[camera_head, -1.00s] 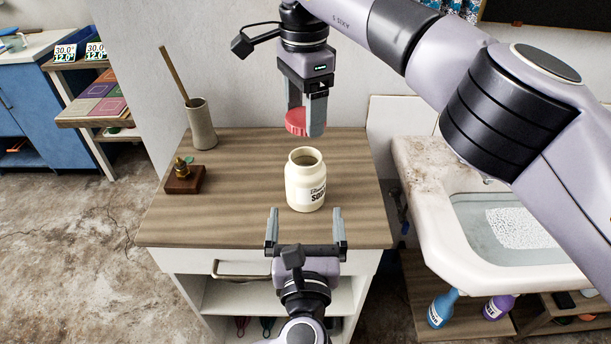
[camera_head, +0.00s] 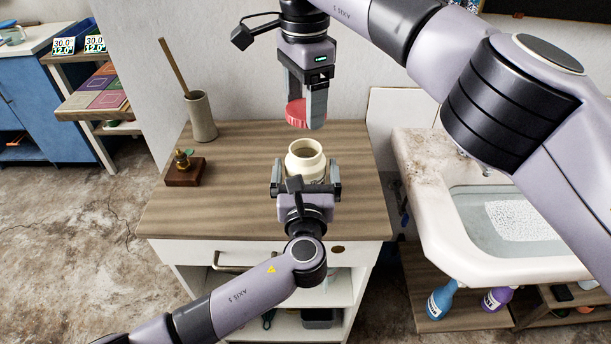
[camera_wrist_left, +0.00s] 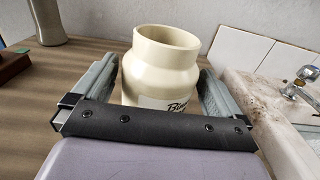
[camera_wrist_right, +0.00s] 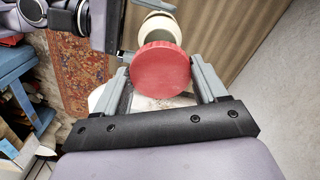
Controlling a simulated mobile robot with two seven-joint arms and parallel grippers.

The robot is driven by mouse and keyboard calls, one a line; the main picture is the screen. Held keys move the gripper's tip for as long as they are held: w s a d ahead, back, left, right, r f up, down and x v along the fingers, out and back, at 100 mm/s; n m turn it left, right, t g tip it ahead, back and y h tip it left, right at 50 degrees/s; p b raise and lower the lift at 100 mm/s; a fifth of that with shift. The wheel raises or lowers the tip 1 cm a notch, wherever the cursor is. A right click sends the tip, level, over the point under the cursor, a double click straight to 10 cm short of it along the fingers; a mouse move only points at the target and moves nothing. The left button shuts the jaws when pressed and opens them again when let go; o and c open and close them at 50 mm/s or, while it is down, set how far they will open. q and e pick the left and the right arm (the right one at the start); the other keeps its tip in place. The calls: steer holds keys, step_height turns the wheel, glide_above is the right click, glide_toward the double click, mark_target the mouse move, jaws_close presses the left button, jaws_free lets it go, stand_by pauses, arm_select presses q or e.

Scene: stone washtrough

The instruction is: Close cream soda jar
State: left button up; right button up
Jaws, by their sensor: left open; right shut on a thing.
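The cream jar (camera_head: 305,155) stands upright and uncovered on the wooden cabinet top; part of its label shows in the left wrist view (camera_wrist_left: 160,75). My left gripper (camera_head: 306,178) is open with its fingers on either side of the jar. Whether they touch it I cannot tell. My right gripper (camera_head: 305,108) is shut on a red lid (camera_head: 297,112), holding it above and behind the jar's mouth. The lid also shows as a round red disc between the fingers in the right wrist view (camera_wrist_right: 160,68). The jar's lower body is hidden in the head view.
A beige holder (camera_head: 201,118) with a stick stands at the back left of the cabinet top (camera_head: 240,215). A small wooden block with a brass piece (camera_head: 185,170) sits in front of it. A water-filled stone trough (camera_head: 440,230) is to the right. The top's left front is clear.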

arm_select(q)
steer(key=shift+w, duration=0.75)
steer(key=c, duration=1.2)
steer(key=shift+c, duration=0.2)
arm_select(e)
glide_above(304, 149)
steer(key=shift+f, duration=2.55)
steer(key=shift+f, duration=0.85)
steer(key=shift+f, duration=0.55)
